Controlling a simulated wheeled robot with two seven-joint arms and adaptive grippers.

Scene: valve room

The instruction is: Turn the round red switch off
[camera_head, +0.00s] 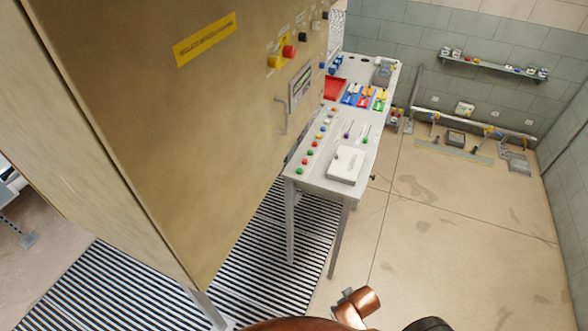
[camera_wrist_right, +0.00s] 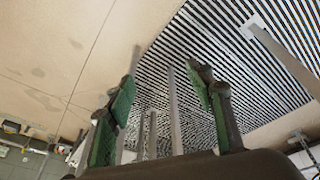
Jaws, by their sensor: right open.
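In the head view, a round red button (camera_head: 289,51) sits on a yellow block on the tall tan cabinet (camera_head: 180,120). Small round red buttons (camera_head: 311,155) also stand in a row with green and yellow ones on the grey control table (camera_head: 318,184). I cannot tell which of these is the round red switch. My right gripper (camera_wrist_right: 165,82) is open and empty in the wrist view, with green pads on both fingers. It points toward the striped floor and some grey legs, apart from any switch. My left gripper is not in view.
A white box (camera_head: 345,165) and colored switches (camera_head: 365,97) lie on the table. The cabinet's near edge takes up the left of the head view. Striped grating (camera_head: 265,235) covers the floor beside the table; the tan floor (camera_head: 460,240) to the right is clear.

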